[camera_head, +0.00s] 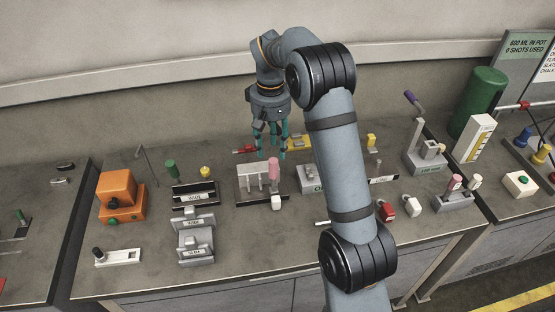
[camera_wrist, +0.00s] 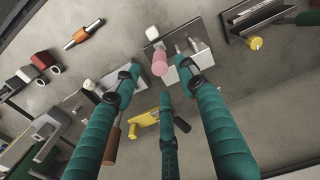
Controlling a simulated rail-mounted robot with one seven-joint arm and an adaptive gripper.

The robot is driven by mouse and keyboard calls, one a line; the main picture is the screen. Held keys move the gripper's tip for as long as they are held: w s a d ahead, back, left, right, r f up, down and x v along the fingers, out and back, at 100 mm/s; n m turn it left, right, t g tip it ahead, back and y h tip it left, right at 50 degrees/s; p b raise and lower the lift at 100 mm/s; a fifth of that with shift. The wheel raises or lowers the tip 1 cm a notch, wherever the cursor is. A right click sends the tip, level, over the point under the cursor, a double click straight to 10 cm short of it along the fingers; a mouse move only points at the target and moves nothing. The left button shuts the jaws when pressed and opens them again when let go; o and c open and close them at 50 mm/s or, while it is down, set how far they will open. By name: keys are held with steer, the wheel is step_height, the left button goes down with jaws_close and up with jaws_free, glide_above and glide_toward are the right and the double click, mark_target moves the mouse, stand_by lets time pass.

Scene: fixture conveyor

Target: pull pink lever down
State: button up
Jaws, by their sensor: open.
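A pink lever (camera_head: 273,168) stands on a pale metal fixture (camera_head: 247,182) near the middle of the bench, with its rounded pink handle pointing up. In the wrist view the pink handle (camera_wrist: 158,63) shows between the fingertips, near the right finger. My gripper (camera_head: 271,153) hangs just above and behind the pink lever, fingers pointing down. In the wrist view my gripper (camera_wrist: 163,78) has its three teal fingers spread, with nothing held. I cannot tell whether any finger touches the handle.
A white knob (camera_head: 276,203) sits in front of the fixture. Black trays (camera_head: 194,194) stand to its left, and a yellow part (camera_head: 299,143) lies behind. An orange box (camera_head: 117,190) is farther left. My arm hides part of the bench right of the fixture.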

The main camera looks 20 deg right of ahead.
mark_target(273, 167)
steer(key=shift+w+d+r, duration=0.2)
steer(key=shift+w+d, duration=0.05)
steer(key=shift+w, duration=0.1)
step_height(273, 167, down, 10)
steer(key=shift+f+p, duration=0.1)
steer(key=shift+p, duration=0.65)
steer(key=c, duration=0.3)
jaws_close()
